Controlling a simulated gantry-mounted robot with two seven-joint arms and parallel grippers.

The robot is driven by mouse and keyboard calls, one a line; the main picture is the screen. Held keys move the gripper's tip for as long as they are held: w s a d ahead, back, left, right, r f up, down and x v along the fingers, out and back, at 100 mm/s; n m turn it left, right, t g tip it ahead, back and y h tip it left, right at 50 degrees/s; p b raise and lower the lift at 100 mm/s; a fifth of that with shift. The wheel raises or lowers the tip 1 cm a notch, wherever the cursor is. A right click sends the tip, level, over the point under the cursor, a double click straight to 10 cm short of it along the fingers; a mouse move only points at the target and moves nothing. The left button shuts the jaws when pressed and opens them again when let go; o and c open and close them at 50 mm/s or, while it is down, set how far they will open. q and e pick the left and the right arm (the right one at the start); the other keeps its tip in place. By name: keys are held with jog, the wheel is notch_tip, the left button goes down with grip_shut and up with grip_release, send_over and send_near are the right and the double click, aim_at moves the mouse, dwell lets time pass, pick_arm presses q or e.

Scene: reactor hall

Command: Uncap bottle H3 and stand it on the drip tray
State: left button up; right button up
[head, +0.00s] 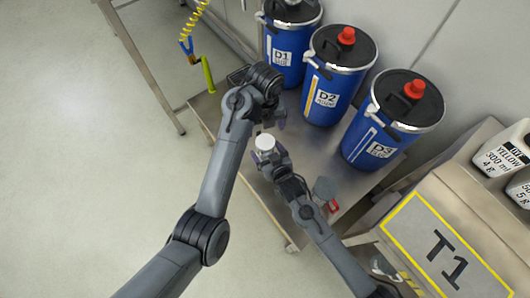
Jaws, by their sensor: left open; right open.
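A white round cap (265,141) shows between my two grippers, on top of what seems to be a small bottle. The bottle's body is mostly hidden and no H3 label can be read. My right gripper (268,157) is open, its fingers close around or beside the bottle just below the cap; I cannot tell if they touch it. My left gripper (271,124) is open just above and behind the cap in the picture, apart from it. I cannot make out a drip tray.
Blue drums D1 (284,58), D2 (324,97) and D3 (368,146) line the back of the metal bench (350,197). A grey round item (324,187) and a red item (332,206) lie right of my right gripper. The T1 box (440,252) and white jugs (503,158) stand at right.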

aim_at(265, 142)
jog(key=shift+x, duration=0.85)
jog(key=shift+c, duration=0.2)
grip_shut()
pick_arm(q)
jog(key=n, duration=0.4)
jog(key=shift+s+f, duration=0.1)
jog(key=shift+f, duration=3.95)
jog(key=c, duration=1.1)
jog(key=n, duration=0.7)
